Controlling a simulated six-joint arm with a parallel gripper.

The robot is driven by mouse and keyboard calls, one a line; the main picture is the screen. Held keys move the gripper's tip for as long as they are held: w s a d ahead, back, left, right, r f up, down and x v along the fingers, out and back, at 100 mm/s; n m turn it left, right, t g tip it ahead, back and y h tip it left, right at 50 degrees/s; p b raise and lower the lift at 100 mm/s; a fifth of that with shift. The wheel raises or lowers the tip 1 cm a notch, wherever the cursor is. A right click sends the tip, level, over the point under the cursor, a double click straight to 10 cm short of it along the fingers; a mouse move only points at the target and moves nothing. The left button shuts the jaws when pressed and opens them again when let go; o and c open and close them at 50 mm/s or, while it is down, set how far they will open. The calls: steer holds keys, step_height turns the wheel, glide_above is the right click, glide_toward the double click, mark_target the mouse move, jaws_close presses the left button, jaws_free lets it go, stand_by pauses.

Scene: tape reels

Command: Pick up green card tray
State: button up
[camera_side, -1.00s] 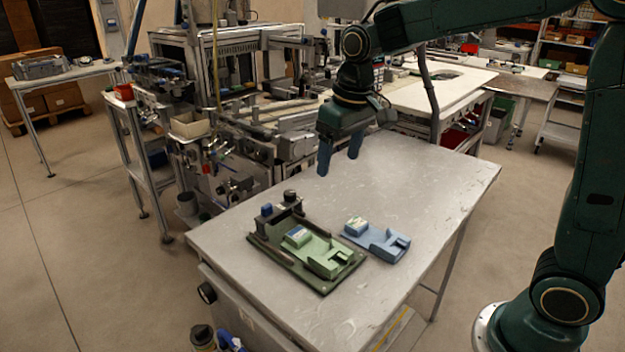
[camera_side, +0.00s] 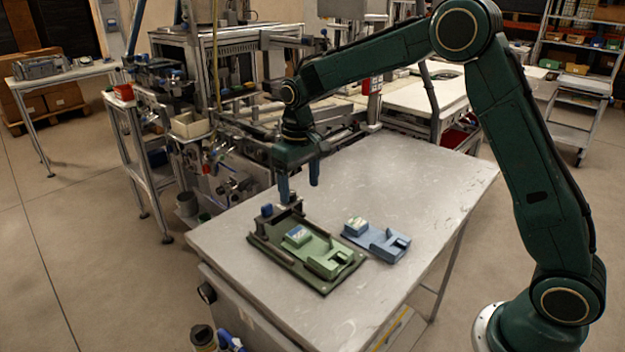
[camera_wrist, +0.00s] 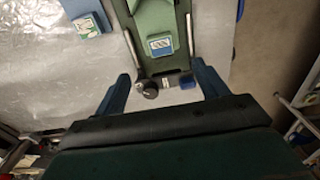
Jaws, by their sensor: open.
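The green card tray (camera_side: 327,259) lies flat in a dark green fixture (camera_side: 318,287) on the grey table, with a small white-and-blue labelled block (camera_side: 297,236) at its far end. In the wrist view the green card tray (camera_wrist: 155,18) shows at the top, partly cut off by the frame edge. My gripper (camera_side: 299,191) is open and empty, above the far end of the fixture. Its blue fingers (camera_wrist: 162,84) straddle the fixture's far end in the wrist view, apart from the tray.
A blue card tray (camera_side: 377,241) lies on the table to the right of the fixture; its end shows in the wrist view (camera_wrist: 85,15). The table (camera_side: 420,190) is clear at right and back.

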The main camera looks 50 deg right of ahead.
glide_above(301, 235)
steer(key=shift+f, duration=4.25)
steer(key=shift+f, duration=2.6)
steer(key=c, duration=1.2)
